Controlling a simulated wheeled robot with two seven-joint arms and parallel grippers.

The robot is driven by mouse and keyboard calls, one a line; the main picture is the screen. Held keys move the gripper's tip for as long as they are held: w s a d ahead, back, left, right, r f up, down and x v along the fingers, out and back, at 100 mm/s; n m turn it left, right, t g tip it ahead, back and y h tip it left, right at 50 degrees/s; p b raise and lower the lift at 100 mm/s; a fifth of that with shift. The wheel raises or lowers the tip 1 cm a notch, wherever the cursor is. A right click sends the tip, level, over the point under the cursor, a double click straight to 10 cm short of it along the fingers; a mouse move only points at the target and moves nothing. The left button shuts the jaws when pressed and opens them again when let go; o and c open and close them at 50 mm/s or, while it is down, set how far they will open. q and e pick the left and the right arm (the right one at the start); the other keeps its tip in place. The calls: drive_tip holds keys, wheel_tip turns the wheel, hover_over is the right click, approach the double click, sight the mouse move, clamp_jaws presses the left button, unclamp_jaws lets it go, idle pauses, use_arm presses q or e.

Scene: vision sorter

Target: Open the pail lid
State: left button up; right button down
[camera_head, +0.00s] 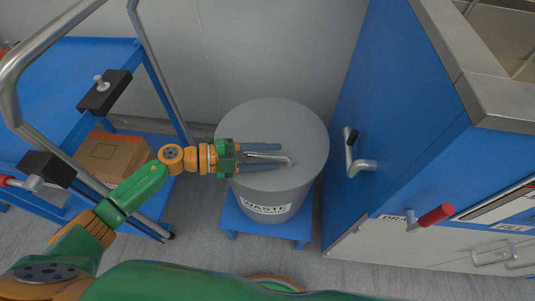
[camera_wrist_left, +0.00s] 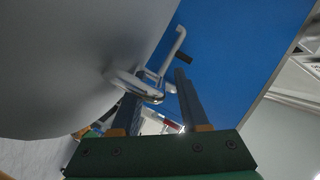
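The grey waste pail (camera_head: 268,197) stands with its flat round lid (camera_head: 285,120) on and closed; a white label reads WASTE. A metal bar handle (camera_head: 284,159) lies on the lid. My left gripper (camera_head: 279,156) is over the lid with its two fingers apart, and the handle shows between them in the head view. In the left wrist view the curved handle (camera_wrist_left: 148,92) is close to the left finger; I cannot tell whether they touch. The lid surface (camera_wrist_left: 70,60) fills the left of that view. My right gripper is not in view.
The pail stands on a blue stool (camera_head: 232,220). A blue cabinet (camera_head: 385,100) with a projecting lever handle (camera_head: 361,165) and a red-gripped handle (camera_head: 435,215) is close on the right. A blue cart (camera_head: 75,70) with a metal rail and a cardboard box (camera_head: 108,156) stands left.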

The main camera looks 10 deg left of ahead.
use_arm(q)
clamp_jaws()
idle(0.3)
idle(0.3)
idle(0.7)
